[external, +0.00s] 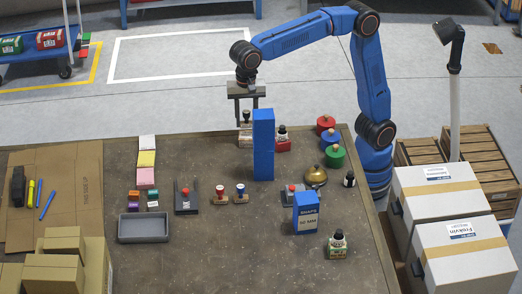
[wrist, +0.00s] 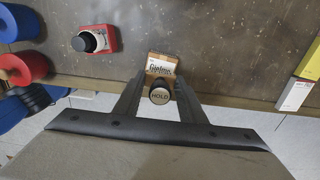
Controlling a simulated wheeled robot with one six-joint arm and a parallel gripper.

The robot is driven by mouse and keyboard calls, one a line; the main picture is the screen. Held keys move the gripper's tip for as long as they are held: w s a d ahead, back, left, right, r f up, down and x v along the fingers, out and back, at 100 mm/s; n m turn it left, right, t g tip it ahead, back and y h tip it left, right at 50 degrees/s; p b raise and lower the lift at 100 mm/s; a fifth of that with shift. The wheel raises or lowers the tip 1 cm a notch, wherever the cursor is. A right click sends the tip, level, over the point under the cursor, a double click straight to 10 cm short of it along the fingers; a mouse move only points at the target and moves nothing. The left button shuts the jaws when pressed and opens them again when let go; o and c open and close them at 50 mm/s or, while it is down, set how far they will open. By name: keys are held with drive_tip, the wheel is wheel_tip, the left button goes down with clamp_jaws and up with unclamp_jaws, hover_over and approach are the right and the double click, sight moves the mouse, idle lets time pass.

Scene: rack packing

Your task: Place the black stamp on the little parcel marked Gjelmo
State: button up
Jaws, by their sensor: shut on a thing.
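My gripper (external: 245,112) is shut on the stamp (external: 246,117), which is upright between the fingers. In the wrist view, the stamp (wrist: 160,95) has a dark round top lettered HOLD. The little parcel (wrist: 162,62), brown with a white label reading Gjelmo, is directly under or just beyond the stamp. In the external view, the parcel (external: 244,139) is partly hidden behind a tall blue box (external: 263,146). I cannot tell whether the stamp's base touches the parcel.
The tall blue box stands close in front of the gripper. A red pad with a black-topped item (external: 282,135) is just right of the parcel. Red, blue and green spools (external: 329,140) stand further right. Other stamps (external: 220,194) and a grey tray (external: 144,227) are nearer the front.

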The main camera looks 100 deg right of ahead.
sight(247, 122)
drive_tip(key=shift+f, duration=1.7)
drive_tip(key=shift+f, duration=0.1)
drive_tip(key=o, duration=1)
